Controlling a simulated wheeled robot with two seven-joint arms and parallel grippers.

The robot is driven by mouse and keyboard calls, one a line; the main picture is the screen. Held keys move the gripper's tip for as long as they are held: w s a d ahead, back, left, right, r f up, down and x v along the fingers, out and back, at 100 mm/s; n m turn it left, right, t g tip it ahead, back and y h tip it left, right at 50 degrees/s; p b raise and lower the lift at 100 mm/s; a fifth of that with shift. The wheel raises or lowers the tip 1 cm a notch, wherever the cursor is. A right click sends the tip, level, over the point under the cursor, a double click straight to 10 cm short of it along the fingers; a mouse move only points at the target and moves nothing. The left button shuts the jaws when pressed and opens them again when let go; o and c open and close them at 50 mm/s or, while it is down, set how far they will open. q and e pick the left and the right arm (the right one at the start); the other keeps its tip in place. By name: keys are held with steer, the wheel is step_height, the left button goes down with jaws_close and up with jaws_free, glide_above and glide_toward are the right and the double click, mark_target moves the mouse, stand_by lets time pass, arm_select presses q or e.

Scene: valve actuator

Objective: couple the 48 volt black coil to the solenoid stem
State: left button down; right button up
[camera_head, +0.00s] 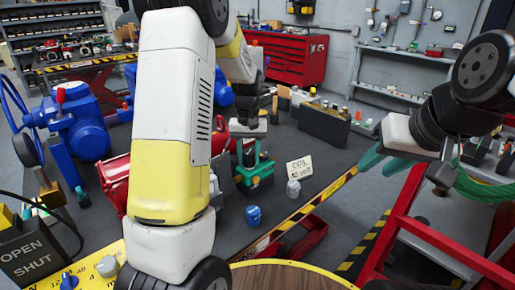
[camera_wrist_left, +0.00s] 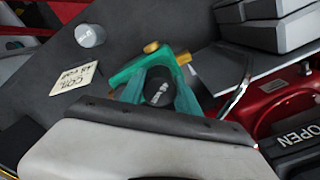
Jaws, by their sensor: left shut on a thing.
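My left gripper (camera_head: 249,152) hangs over a green valve body with brass fittings (camera_head: 255,180). In the left wrist view its teal fingers (camera_wrist_left: 158,88) are shut around a black coil (camera_wrist_left: 158,80) with white lettering. Brass fittings (camera_wrist_left: 151,47) show just beyond the fingers. The coil hides the stem, so I cannot tell whether it is seated. A card reading COIL 48 VOLT (camera_head: 299,168) stands to the right; it also shows in the left wrist view (camera_wrist_left: 75,88). My right gripper (camera_head: 383,160), with teal fingers, is at the right, away from the valve; its opening is unclear.
A grey coil (camera_head: 293,188) and a blue coil (camera_head: 253,216) stand on the dark bench near the valve. A blue pump (camera_head: 77,135) and red equipment (camera_head: 117,178) are at left. A dark bin (camera_head: 324,124) stands behind. An OPEN/SHUT box (camera_head: 35,255) is front left.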

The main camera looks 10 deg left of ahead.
mark_target(249, 152)
arm_select(q)
steer(key=shift+f, duration=0.2)
steer(key=c, duration=0.8)
jaws_free()
steer(key=shift+r, duration=0.1)
step_height(249, 152, up, 7)
steer(key=shift+r, duration=0.3)
